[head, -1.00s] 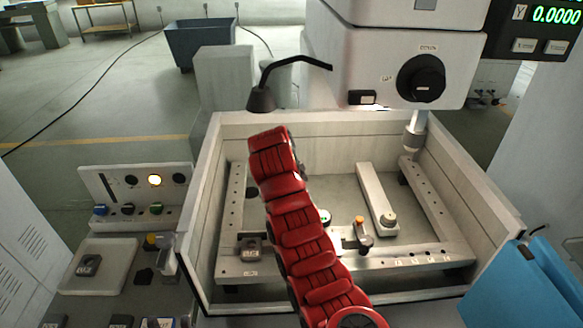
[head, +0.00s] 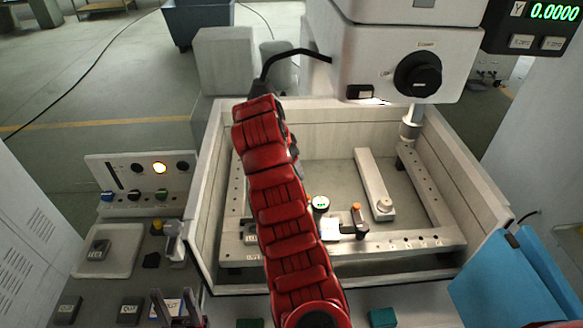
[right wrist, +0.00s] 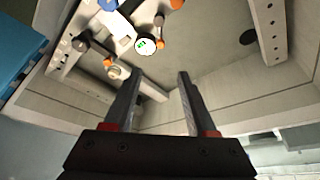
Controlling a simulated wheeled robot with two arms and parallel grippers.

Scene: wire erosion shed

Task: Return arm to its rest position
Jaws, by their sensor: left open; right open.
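My right arm (head: 284,215), in red segments, reaches up the middle of the head view over the machine's work tank (head: 205,215). It hides my right gripper there. In the right wrist view my right gripper (right wrist: 157,80) is open, with two dark fingers apart and nothing between them. Its fingers point into the tank, short of a round gauge with a green display (right wrist: 145,44). The gauge also shows beside my arm in the head view (head: 320,203). My left gripper (head: 175,299) is at the bottom edge, small and partly cut off, with its fingers apart.
The machine head (head: 405,60) with a black knob overhangs the tank. A black bent-neck lamp (head: 290,55) stands close behind my arm.

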